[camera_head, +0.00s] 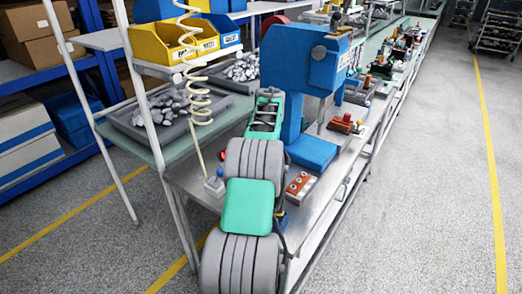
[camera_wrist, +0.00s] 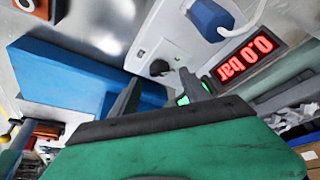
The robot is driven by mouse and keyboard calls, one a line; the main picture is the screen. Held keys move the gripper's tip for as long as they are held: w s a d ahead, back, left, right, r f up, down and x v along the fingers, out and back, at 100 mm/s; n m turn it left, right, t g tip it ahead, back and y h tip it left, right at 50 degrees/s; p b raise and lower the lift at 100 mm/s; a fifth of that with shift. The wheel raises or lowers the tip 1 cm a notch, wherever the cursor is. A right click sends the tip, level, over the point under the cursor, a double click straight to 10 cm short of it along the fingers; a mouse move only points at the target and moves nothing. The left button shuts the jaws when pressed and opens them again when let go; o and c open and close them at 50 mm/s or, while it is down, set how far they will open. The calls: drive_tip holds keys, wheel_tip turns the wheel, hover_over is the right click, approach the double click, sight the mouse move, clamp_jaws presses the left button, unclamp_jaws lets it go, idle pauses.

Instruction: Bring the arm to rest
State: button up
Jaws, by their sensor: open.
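My arm reaches from the bottom of the head view over the near end of the workbench (camera_head: 190,178). In the wrist view my gripper (camera_wrist: 160,82) has its two dark fingers apart, with nothing seen between them. Past the fingers is a light panel with a small dark round part (camera_wrist: 158,67). A display (camera_wrist: 250,54) reads "0.0 bar" in red, to the right of the fingers. A blue block (camera_wrist: 80,80) lies to the left of the fingers. In the head view my fingertips cannot be made out.
A blue press-like machine (camera_head: 300,60) stands beside my arm, its blue base block (camera_head: 312,152) close on the right. An orange-red button box (camera_head: 299,186) sits near the bench edge. A coiled cable (camera_head: 196,100) hangs left. Open floor (camera_head: 430,200) lies to the right.

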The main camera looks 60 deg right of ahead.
drive_tip(key=v, duration=0.4)
drive_tip(key=shift+r, duration=0.1)
